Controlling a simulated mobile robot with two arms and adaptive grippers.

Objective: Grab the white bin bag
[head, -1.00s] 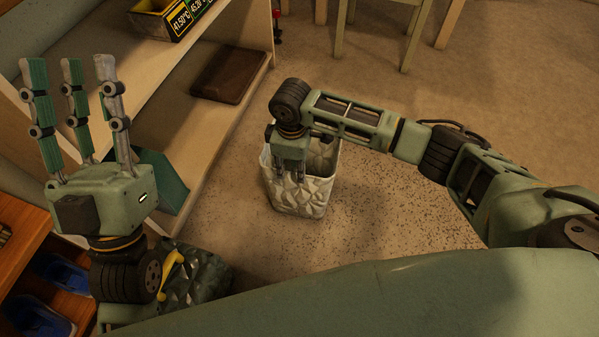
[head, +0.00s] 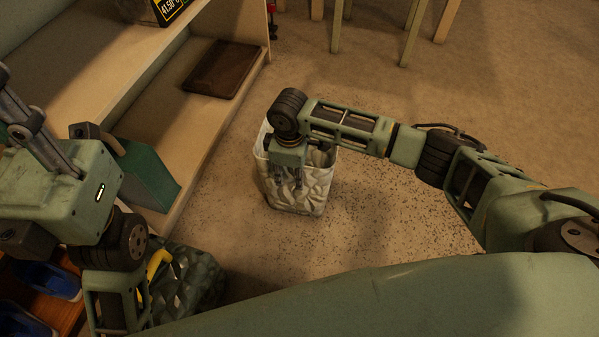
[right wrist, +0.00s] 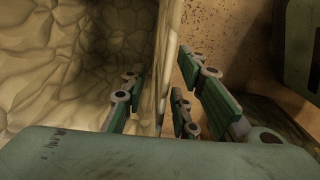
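The white bin bag (head: 310,190) stands upright on the floor in the head view, pale, creased and open at the top. In the right wrist view its wall (right wrist: 160,60) runs between my fingers, with the creased inner side to the left. My right gripper (head: 287,182) is at the bag's near left rim, pointing down. In the right wrist view the right gripper (right wrist: 160,98) is open astride the wall, one finger inside and two outside, with small gaps visible. My left gripper (head: 32,125) is at the left edge, away from the bag, its fingers partly cut off.
A wooden shelf (head: 182,150) runs along the left, bearing a brown board (head: 222,70) and a green box (head: 145,175). A dark, faceted object (head: 195,280) is at lower left. Chair or table legs (head: 410,35) stand at the back. Floor right of the bag is clear.

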